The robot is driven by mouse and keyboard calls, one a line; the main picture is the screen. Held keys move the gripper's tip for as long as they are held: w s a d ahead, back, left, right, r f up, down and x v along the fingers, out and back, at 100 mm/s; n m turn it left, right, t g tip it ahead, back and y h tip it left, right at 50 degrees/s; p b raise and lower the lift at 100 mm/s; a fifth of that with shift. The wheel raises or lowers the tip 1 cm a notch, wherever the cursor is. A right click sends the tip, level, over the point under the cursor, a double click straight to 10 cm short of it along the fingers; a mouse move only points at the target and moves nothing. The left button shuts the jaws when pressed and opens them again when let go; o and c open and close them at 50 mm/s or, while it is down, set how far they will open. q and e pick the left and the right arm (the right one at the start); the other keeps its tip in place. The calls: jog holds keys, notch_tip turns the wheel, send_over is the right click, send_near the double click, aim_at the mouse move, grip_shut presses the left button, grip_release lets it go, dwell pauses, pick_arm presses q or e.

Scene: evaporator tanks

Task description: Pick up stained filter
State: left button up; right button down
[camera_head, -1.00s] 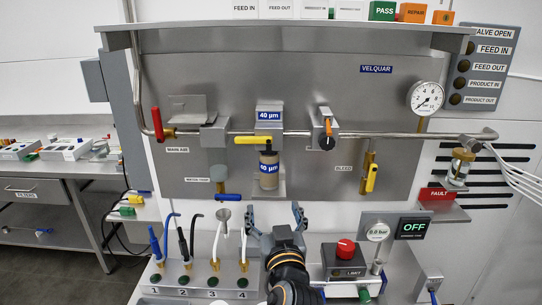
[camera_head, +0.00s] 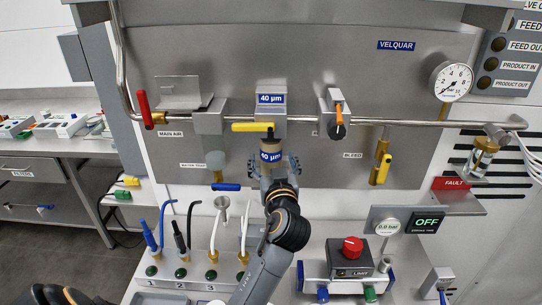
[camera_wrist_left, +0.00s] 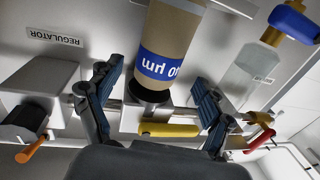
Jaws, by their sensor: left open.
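The filter (camera_head: 270,155) is a tan-brown cylinder with a blue "40 µm" band, hanging upright under its grey head (camera_head: 271,115) on the pipe. My left gripper (camera_head: 272,170) is just below and in front of it, its arm rising from the bottom of the head view. The filter also shows in the left wrist view (camera_wrist_left: 172,30), its band upside down, between the spread fingers of the left gripper (camera_wrist_left: 153,95). The fingers are open and appear apart from the filter. The gripper hides the filter's lower end in the head view. My right gripper is not in view.
A yellow lever (camera_head: 252,127) sits just above the filter, and a blue lever (camera_head: 226,187) at its lower left. An orange-handled regulator (camera_head: 337,122) is to the right. Numbered hoses (camera_head: 182,240) and a red-knobbed box (camera_head: 350,255) stand below.

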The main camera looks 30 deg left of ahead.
aim_at(272, 155)
pick_arm(q)
jog(key=shift+w+a+r+p, duration=0.3)
jog(key=shift+w+a, duration=0.2)
jog(key=shift+w, duration=0.25)
jog(key=shift+x, duration=1.25)
jog(key=shift+w+a+f, duration=0.3)
jog(key=shift+w, duration=0.05)
jog(key=shift+s+d+r, duration=0.1)
jog(key=shift+c, duration=0.2)
jog(key=c, duration=1.3)
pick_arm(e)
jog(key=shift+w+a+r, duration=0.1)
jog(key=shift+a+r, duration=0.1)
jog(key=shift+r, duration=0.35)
pick_arm(q)
jog(key=shift+r, duration=0.1)
